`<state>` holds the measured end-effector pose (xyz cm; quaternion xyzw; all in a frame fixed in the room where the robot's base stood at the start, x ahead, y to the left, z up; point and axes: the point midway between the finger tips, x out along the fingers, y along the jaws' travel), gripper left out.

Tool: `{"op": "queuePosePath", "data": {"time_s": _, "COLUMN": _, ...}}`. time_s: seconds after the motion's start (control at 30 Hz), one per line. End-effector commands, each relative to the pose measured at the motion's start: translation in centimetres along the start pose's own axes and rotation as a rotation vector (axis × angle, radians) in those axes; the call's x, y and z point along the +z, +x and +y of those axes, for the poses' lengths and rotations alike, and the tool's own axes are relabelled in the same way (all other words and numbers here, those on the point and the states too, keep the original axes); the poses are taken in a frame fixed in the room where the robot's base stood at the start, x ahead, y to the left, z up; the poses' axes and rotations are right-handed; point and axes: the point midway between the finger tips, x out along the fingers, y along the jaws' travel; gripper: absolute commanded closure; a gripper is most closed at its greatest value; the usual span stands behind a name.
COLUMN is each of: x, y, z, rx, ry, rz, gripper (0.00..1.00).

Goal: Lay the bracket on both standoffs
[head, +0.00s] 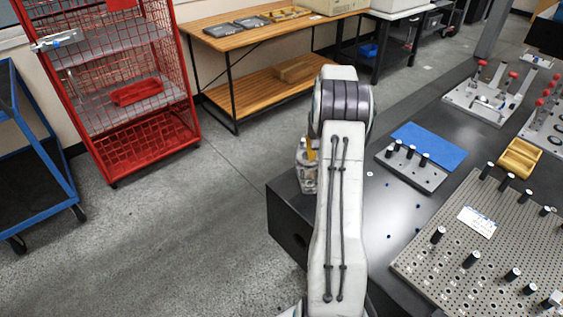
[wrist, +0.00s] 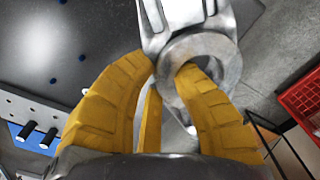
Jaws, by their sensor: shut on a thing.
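My gripper (wrist: 167,70) has yellow fingers and is shut on the bracket (wrist: 225,62), a grey metal part with a round ring. One finger passes into the ring's opening; the other lies along its outer side. In the head view the bracket (head: 307,178) hangs beside my arm, near the dark table's left edge, and my arm hides most of the gripper. Black-topped standoffs (head: 471,259) stand upright on a perforated plate (head: 437,277) at the right, apart from the bracket. Similar black posts (head: 411,151) stand on a small grey plate. I cannot tell which two are meant.
The dark table (head: 385,208) has bare room between my arm and the perforated plate. A blue mat (head: 430,140) lies behind the small plate. A yellow block (head: 520,157) and white fixtures (head: 487,98) are farther back. A red cage rack (head: 130,90) stands left.

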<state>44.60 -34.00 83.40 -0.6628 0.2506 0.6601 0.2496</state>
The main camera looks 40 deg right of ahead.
Motion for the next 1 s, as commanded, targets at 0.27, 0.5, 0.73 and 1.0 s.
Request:
{"op": "queuePosePath", "data": {"time_s": 0.27, "x": 2.1, "y": -3.3, "z": 11.4, "rx": 0.001, "ry": 0.229, "rz": 0.002, "gripper": 1.0}}
{"op": "queuePosePath", "data": {"time_s": 0.5, "x": 6.4, "y": -5.5, "z": 20.2, "rx": 0.002, "ry": 0.422, "rz": 0.002, "gripper": 1.0}}
{"op": "queuePosePath", "data": {"time_s": 0.73, "x": 12.2, "y": -7.4, "z": 27.5, "rx": 0.004, "ry": 0.614, "rz": 0.002, "gripper": 1.0}}
{"op": "queuePosePath", "data": {"time_s": 1.0, "x": 19.8, "y": -9.0, "z": 33.3, "rx": 0.006, "ry": 0.884, "rz": 0.006, "gripper": 1.0}}
